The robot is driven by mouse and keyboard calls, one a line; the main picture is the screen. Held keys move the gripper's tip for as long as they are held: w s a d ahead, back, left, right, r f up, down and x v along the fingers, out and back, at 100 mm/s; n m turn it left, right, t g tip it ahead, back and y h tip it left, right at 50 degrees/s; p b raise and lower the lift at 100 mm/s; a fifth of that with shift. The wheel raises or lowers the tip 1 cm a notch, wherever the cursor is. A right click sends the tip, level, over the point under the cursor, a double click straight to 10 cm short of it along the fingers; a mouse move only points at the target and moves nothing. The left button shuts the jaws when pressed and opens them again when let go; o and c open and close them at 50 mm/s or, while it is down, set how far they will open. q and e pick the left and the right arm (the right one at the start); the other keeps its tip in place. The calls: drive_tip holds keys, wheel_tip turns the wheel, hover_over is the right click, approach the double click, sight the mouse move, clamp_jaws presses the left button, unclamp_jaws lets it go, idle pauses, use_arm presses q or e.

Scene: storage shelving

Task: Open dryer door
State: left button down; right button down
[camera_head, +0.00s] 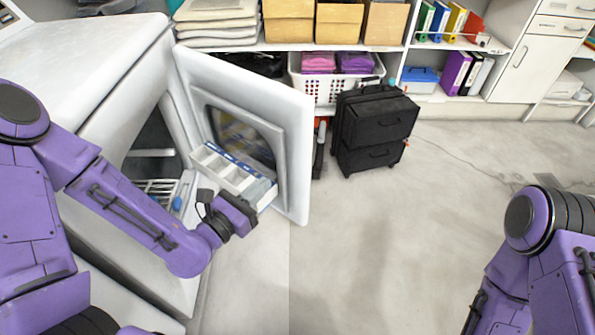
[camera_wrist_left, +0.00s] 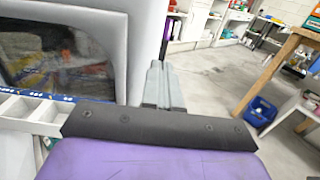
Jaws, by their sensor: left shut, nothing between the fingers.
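The dryer (camera_head: 110,70) is a white machine at the left of the head view. Its white door (camera_head: 300,130), with a dark window, stands swung well out from the dark opening. The door also shows at the left of the wrist view (camera_wrist_left: 145,40). My left gripper (camera_head: 268,192) is at the inner side of the door, low near its free edge. Its grey fingers (camera_wrist_left: 160,85) are shut with nothing between them, beside the door edge in the wrist view. I cannot tell whether they touch the door. My right arm shows at the lower right; its gripper is out of view.
A white compartmented tray (camera_head: 222,168) with a blue edge is by the door's inner face, close to my left gripper. Shelves with a white basket (camera_head: 325,88) line the back. The floor at centre and right is clear.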

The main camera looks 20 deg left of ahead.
sight(305, 146)
use_arm(q)
drive_tip(key=x, duration=1.3)
drive_tip(key=shift+w+d+r, duration=0.25)
drive_tip(key=shift+w, duration=0.05)
drive_tip(key=shift+w, duration=0.1)
